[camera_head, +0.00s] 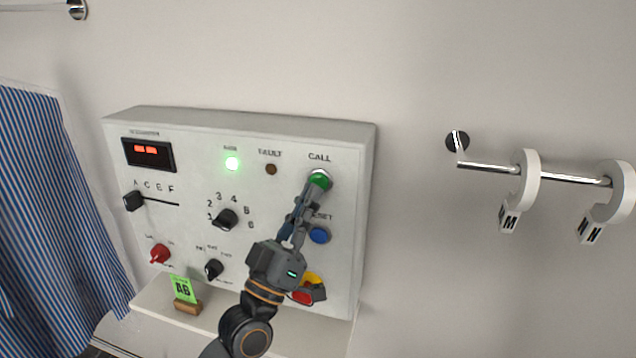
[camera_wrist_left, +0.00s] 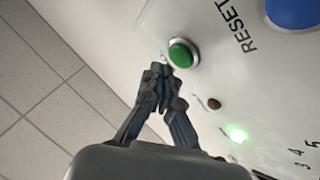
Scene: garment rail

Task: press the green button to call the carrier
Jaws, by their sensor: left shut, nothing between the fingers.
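The green button (camera_head: 320,180) sits under the word CALL at the upper right of the white control panel (camera_head: 240,120). My left gripper (camera_head: 311,190) is shut and empty, with its fingertips at the lower edge of the button in the head view. In the left wrist view the green button (camera_wrist_left: 182,53) shows whole, just beyond the shut fingertips (camera_wrist_left: 158,70). I cannot tell whether the tips touch it. My right gripper is not in view.
The blue RESET button (camera_head: 319,235) is just below, close to my gripper. A red and yellow control (camera_head: 305,294) is partly behind my wrist. A lit green lamp (camera_head: 232,163) and knobs are to the left.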

